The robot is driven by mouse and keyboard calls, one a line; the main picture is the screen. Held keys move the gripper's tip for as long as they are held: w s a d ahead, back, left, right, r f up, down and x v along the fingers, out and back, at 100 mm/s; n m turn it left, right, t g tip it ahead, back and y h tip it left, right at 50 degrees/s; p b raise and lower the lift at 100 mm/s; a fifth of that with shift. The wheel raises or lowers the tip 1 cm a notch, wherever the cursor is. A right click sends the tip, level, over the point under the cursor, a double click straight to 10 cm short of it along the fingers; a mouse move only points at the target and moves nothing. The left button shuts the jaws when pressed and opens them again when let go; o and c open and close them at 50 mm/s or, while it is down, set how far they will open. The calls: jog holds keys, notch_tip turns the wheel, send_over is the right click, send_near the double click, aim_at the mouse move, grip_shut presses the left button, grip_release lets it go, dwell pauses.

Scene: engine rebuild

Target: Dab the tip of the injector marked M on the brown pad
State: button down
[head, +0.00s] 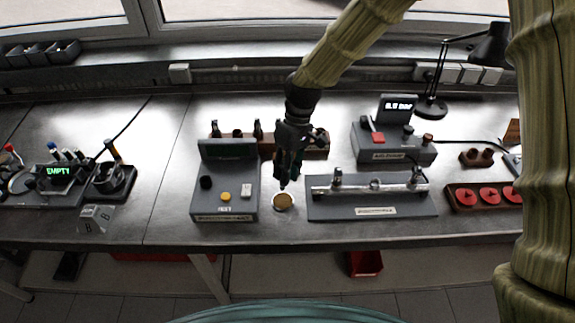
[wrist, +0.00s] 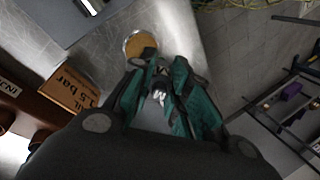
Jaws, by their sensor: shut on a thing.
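The brown pad (head: 283,202) lies in a small round pale dish on the bench, between the grey box with buttons and the rail fixture. It also shows in the wrist view (wrist: 140,44). My gripper (head: 285,178) points down just above and behind the pad. In the wrist view my gripper (wrist: 162,84) is shut on a slim silvery piece, seemingly an injector (wrist: 159,97), between its green-padded fingers.
A grey box with coloured buttons (head: 224,205) stands left of the pad. A rail fixture (head: 372,205) lies close on the right. A brown rack (head: 318,148) with dark upright pieces stands behind my gripper. The bench's front edge is just in front of the pad.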

jog(key=shift+f+b, duration=0.3)
jog(key=shift+f, duration=0.25)
jog(key=f, duration=0.1)
jog(key=w+f+b, duration=0.1)
jog(key=f, duration=0.1)
jog(key=shift+w+f+b, duration=0.2)
jog(key=shift+w+b, duration=0.15)
jog(key=shift+b, duration=0.05)
jog(key=shift+s+f, duration=0.1)
jog(key=shift+f, duration=0.1)
jog(key=shift+s+f+b, duration=0.1)
jog(key=shift+s+b, duration=0.3)
jog(key=shift+b, duration=0.1)
jog(key=shift+w+f, duration=0.25)
jog(key=shift+w, duration=0.05)
jog(key=shift+s, duration=0.1)
jog(key=shift+s+r, duration=0.1)
jog(key=shift+r, duration=0.05)
jog(key=shift+f, duration=0.7)
dwell(1.0)
